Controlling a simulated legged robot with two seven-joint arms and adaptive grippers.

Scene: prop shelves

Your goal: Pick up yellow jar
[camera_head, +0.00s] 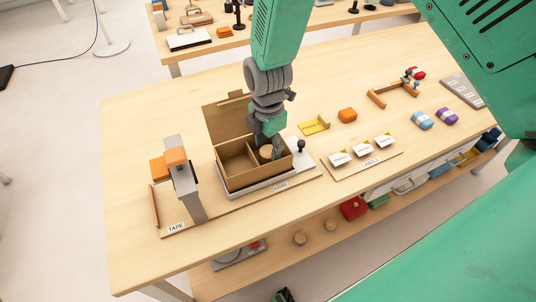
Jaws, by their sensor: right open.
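No clearly yellow jar can be made out. A small round tan-topped item (265,151) stands inside an open cardboard box (234,181) on the table; I cannot tell whether it is the jar. My right gripper (277,152) points down into the right part of this box, its fingers close beside the tan-topped item. It is open, and its fingertips are partly hidden by the box and small in view.
The box sits between a tape stand (187,183) and a labelled board (362,164) with white cards.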

